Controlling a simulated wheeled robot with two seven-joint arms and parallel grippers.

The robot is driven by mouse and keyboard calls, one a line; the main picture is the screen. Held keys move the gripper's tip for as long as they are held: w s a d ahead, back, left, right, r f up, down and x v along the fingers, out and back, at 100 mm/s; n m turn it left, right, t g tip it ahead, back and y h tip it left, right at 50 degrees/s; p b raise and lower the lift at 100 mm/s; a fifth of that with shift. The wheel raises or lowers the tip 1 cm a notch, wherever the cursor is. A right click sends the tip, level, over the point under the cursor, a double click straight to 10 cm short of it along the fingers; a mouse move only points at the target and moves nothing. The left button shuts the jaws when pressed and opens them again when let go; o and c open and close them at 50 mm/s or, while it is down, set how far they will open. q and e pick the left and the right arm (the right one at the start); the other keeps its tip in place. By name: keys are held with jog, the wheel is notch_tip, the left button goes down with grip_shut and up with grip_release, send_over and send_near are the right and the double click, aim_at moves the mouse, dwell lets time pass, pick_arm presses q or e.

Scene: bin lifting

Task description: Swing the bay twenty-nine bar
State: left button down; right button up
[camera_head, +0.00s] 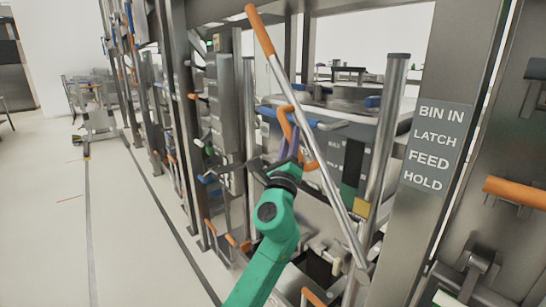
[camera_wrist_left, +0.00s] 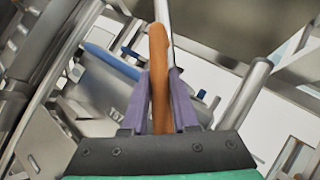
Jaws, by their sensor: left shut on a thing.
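A long silver bar (camera_head: 312,150) with an orange end grip leans across the front of a bay in the head view, its top to the upper left and its foot low at the right. A curved orange handle (camera_head: 311,148) shows beside the bar's middle. My left gripper (camera_head: 291,143), with purple fingers on a green arm, is shut on this orange handle. In the left wrist view the orange handle (camera_wrist_left: 159,75) stands between the purple fingers, with a silver rod above it. No bay number is readable. My right gripper is out of view.
A grey sign (camera_head: 437,147) reading BIN IN, LATCH, FEED, HOLD is on the post at the right. A thick silver post (camera_head: 387,130) stands close right of the bar. Other orange handles (camera_head: 515,192) show at the right. The aisle floor (camera_head: 125,240) at the left is clear.

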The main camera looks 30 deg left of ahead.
pick_arm(q)
jog(key=s+d+r+m+t+h, duration=0.1)
jog(key=d+r+m+h, duration=0.1)
jog(key=d, duration=0.4)
jog(key=s+d+r+m+t+h, duration=0.2)
jog(key=d+r+m+h, duration=0.1)
jog(key=d+m, duration=0.2)
jog(key=s+d+r+m+t+h+p, duration=0.1)
jog(key=s+d+r+m+h, duration=0.1)
jog(key=d, duration=0.4)
jog(key=shift+s+d+r+m+t+h, duration=0.35)
jog(key=shift+m+h, duration=0.25)
jog(key=shift+m, duration=0.2)
jog(key=shift+w+a, duration=0.1)
jog(key=c, duration=0.7)
grip_release()
jog(key=shift+w, duration=0.1)
jog(key=shift+f, duration=0.15)
jog(key=b+v, duration=0.5)
jog(key=v, duration=0.9)
jog(key=shift+s, duration=0.35)
